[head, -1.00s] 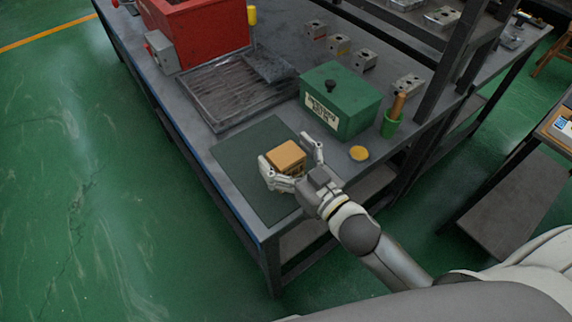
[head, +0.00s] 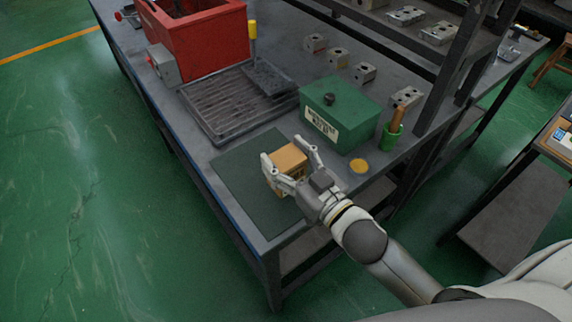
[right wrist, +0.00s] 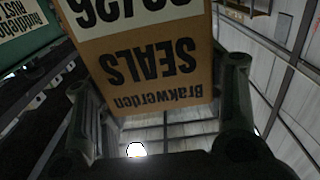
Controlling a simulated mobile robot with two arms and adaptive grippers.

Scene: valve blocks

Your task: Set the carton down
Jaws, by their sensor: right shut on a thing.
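The carton (head: 288,157) is a small tan-brown box that appears over the dark green mat (head: 238,168) in the head view. My right gripper (head: 282,149) is shut on it, with one finger on each side. In the right wrist view the carton (right wrist: 150,70) fills the upper middle, its "SEALS" lettering upside down, between the fingers. Its underside is hidden, so I cannot tell whether it touches the mat. My left gripper is not in view.
A green box (head: 340,113) with a black knob stands just behind the carton. A yellow disc (head: 359,166) and a green cup (head: 390,136) are to the right. A ribbed dark tray (head: 215,112) lies behind the mat. The bench's front edge is close.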

